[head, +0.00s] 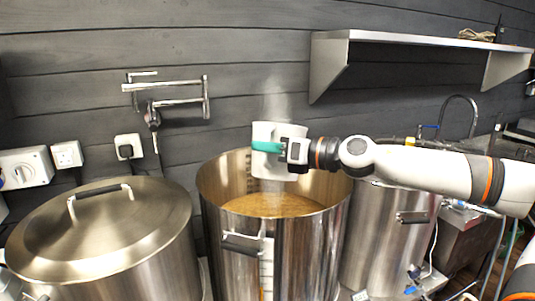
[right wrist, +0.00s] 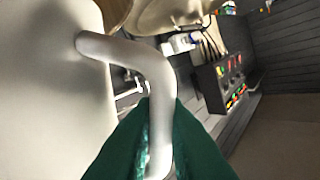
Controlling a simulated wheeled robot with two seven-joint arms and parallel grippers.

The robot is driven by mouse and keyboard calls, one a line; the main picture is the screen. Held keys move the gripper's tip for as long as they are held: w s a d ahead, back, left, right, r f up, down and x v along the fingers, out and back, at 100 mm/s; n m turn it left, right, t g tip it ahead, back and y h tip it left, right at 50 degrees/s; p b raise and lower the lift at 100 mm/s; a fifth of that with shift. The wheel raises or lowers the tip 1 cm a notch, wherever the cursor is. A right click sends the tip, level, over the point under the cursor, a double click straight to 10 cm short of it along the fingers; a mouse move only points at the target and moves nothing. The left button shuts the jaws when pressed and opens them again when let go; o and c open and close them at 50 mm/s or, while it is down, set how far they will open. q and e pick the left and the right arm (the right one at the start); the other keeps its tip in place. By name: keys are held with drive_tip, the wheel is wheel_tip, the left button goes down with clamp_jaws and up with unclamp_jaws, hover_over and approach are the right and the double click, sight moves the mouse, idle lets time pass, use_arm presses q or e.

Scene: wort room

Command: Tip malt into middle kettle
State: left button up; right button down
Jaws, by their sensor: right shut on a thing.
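The middle kettle (head: 285,255) is an open steel pot with brown content (head: 270,205) inside. A white jug (head: 288,131) is above its opening, close to upright; what is inside the jug is hidden. My right gripper (head: 267,147) has teal fingers and is shut on the jug's handle. In the right wrist view the green fingers (right wrist: 158,140) close around the white curved handle (right wrist: 150,62), with the jug's pale wall at the left. My left gripper is not in view.
A lidded kettle (head: 105,235) stands at the left and another steel vessel (head: 385,240) at the right, behind my right arm. A folding wall tap (head: 165,90) and a steel shelf (head: 420,38) are on the dark plank wall. Hoses hang at the far right.

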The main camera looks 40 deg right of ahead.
sight(270, 164)
drive_tip(key=f+n+b, duration=0.2)
drive_tip(key=b, duration=0.1)
drive_tip(key=f+n+b, duration=0.1)
drive_tip(key=b, duration=0.1)
drive_tip(key=shift+w+d+f+t, duration=0.2)
drive_tip(key=shift+d+f+t, duration=0.05)
drive_tip(key=shift+f+t, duration=0.15)
drive_tip(key=shift+f+n+b, duration=0.3)
drive_tip(key=shift+n+b, duration=0.2)
drive_tip(key=shift+b, duration=0.5)
drive_tip(key=shift+d, duration=0.1)
